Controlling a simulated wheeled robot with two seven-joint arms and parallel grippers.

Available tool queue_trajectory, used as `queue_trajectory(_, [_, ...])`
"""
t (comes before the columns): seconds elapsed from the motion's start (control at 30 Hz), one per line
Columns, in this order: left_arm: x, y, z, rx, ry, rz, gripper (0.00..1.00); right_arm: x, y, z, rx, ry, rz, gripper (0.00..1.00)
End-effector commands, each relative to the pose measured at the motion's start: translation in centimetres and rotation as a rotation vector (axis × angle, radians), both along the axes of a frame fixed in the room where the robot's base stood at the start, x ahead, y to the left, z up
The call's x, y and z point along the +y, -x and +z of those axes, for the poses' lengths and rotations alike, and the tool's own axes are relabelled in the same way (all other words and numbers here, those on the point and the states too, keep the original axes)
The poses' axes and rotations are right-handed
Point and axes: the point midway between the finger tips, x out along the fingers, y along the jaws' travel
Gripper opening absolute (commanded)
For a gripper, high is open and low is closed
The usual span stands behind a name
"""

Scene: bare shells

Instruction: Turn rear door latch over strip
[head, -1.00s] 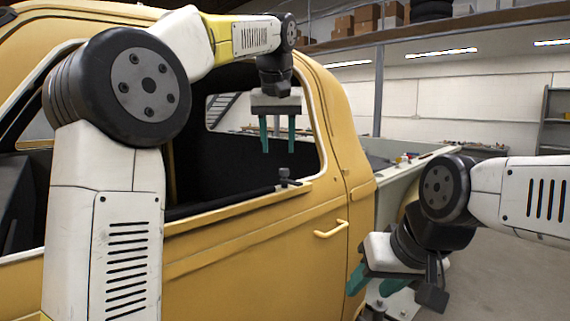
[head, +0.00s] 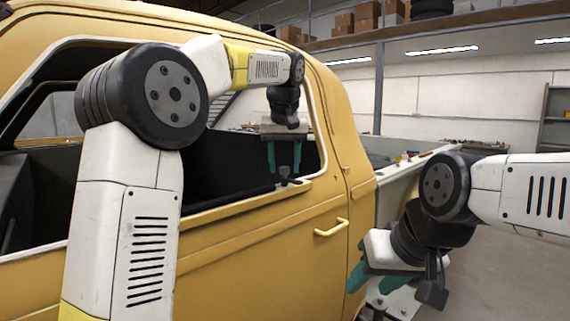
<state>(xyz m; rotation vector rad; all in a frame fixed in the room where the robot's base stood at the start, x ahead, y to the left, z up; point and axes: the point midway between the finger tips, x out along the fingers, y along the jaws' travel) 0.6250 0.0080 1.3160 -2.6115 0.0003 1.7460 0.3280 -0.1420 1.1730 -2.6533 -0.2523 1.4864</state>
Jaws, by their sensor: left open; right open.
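The rear door latch (head: 286,176) is a small dark knob on the sill of the yellow door's window, near its rear corner. A dark strip (head: 232,200) runs along that sill to the left of the latch. My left gripper (head: 284,171) is open and points down. Its two green fingers are just above the latch, one to each side of it in the picture. Contact cannot be told, and part of the latch is hard to make out. My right gripper (head: 374,282) is open and empty, low beside the truck, clear of the latch.
The yellow door (head: 250,260) has a handle (head: 331,228) below the latch. The window frame's rear pillar (head: 322,120) stands right of my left gripper. The pale truck bed side (head: 405,180) lies behind. The floor at right is free.

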Motion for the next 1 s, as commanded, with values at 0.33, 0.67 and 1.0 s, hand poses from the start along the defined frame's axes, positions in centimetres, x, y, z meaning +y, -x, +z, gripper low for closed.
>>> queue_trajectory(0.33, [0.01, 0.01, 0.04, 0.000, 0.000, 0.000, 0.00, 0.00, 0.00, 0.00, 0.000, 0.000, 0.000, 0.47])
queue_trajectory(0.67, [0.09, -0.01, 0.08, -0.001, 0.000, -0.028, 0.00, 0.00, 0.00, 0.00, 0.000, 0.000, 0.000, 0.47])
queue_trajectory(1.0, [0.31, -0.05, 0.09, -0.001, 0.001, -0.231, 0.00, 0.00, 0.00, 0.00, 0.000, 0.000, 0.000, 0.47])
